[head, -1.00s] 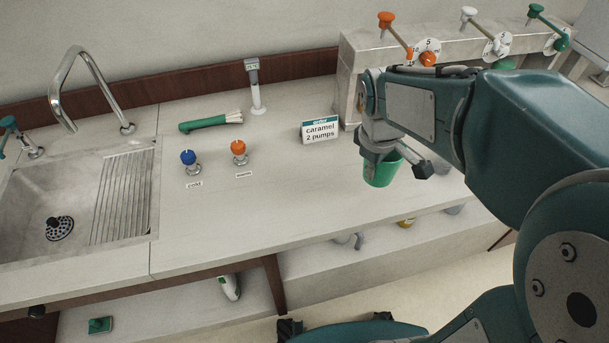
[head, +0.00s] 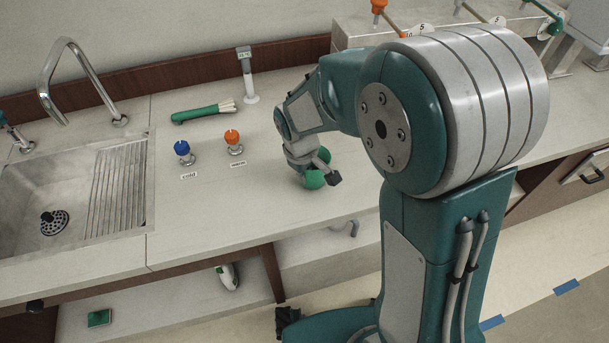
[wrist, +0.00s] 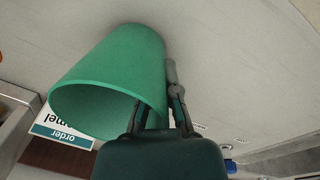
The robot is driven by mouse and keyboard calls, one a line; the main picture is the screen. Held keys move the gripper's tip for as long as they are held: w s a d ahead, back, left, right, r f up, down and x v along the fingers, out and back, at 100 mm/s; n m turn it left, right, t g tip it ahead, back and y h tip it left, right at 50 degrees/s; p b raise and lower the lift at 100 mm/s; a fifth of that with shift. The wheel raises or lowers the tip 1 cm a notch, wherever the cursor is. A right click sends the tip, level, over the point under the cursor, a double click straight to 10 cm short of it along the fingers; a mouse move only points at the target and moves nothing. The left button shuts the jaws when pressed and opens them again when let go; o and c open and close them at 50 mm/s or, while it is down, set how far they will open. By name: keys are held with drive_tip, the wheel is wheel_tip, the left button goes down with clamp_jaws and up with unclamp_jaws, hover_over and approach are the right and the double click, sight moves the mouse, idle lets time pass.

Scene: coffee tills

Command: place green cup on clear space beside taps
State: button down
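The green cup (head: 314,181) is in my gripper (head: 321,172), over the counter right of the taps. In the wrist view the cup (wrist: 120,70) is large and tilted in the picture, its open rim toward the lower left. My gripper (wrist: 165,95) is shut on its side. I cannot tell whether the cup's base touches the counter. The blue tap (head: 183,150) and the orange tap (head: 233,139) stand to the left, with labels in front. Bare counter (head: 225,205) lies between the taps and the front edge. My arm hides the counter behind the cup.
A sink (head: 70,200) with a ribbed drainer is at the left. The order sign (wrist: 62,130) shows in the wrist view. A dispenser (head: 375,32) stands at the back right.

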drive_tip(key=shift+f, duration=0.35)
drive_tip(key=c, duration=0.8)
unclamp_jaws()
wheel_tip(320, 180, up, 12)
drive_tip(key=s+d+r+m+t, duration=0.1)
drive_tip(key=s+d+r+m, duration=0.1)
drive_tip(key=s, duration=0.3)
drive_tip(key=s+d+r+m+t, duration=0.2)
drive_tip(key=s+d+r+m, duration=0.1)
drive_tip(key=s+d, duration=0.2)
drive_tip(key=s+d+r+m+t+y, duration=0.1)
drive_tip(key=s+d+r+m, duration=0.1)
drive_tip(key=s, duration=0.5)
drive_tip(key=shift+s+d+r+m+t, duration=0.2)
drive_tip(key=shift+d+r+m+t, duration=0.3)
drive_tip(key=shift+d, duration=0.55)
